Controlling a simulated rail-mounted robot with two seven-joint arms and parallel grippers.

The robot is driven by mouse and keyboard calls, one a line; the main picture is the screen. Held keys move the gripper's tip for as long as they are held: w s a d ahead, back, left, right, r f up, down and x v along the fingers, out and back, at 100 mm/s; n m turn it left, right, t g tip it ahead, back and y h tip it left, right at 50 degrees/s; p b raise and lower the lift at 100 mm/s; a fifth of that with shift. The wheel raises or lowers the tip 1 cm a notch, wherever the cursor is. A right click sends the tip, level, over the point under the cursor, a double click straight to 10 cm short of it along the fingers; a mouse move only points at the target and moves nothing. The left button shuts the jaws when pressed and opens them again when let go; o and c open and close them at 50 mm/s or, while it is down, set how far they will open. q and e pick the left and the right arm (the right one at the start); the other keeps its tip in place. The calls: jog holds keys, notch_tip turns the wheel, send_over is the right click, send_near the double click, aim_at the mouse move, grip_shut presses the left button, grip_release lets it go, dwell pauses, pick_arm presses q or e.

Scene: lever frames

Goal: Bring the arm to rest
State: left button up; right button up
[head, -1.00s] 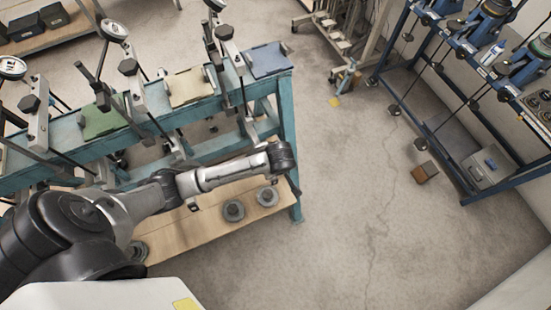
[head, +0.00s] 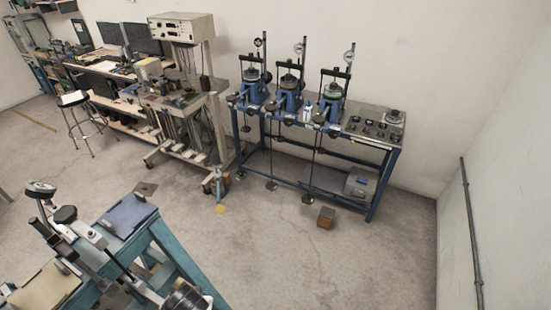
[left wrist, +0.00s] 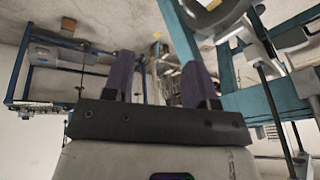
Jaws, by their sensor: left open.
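My left gripper (left wrist: 158,64) shows in the left wrist view with its two dark purplish fingers apart and nothing between them. The teal bench (left wrist: 268,97) with its lever frames is close on the right side of that view. My right gripper is in neither view.
A blue-framed bench (head: 385,172) with three lever devices stands along the back wall. A small brown block (head: 326,217) lies on the floor before it. A wheeled stand (head: 200,110) and a stool (head: 75,100) are further left. The floor at centre right is clear.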

pick_arm(q)
jog(key=s+d+r+m+t+h+p, duration=0.1)
jog(key=s+r+m+t, duration=0.15)
jog(key=r, duration=0.35)
jog(key=s+d+r+m+t+h+p, duration=0.1)
jog(key=d+r+m+t, duration=0.15)
jog(key=r, duration=0.45)
jog(key=s+f+n+g+p, duration=0.1)
jog(key=s+f+g, duration=0.1)
jog(key=s, duration=0.7)
jog(key=s+a+f+n+g+p, duration=0.1)
jog(key=s+f+g, duration=0.1)
jog(key=s, duration=0.7)
jog(key=shift+s+f+g+p, duration=0.3)
jog(key=shift+s+f+p, duration=0.1)
jog(key=shift+f, duration=0.35)
jog(key=shift+a, duration=0.1)
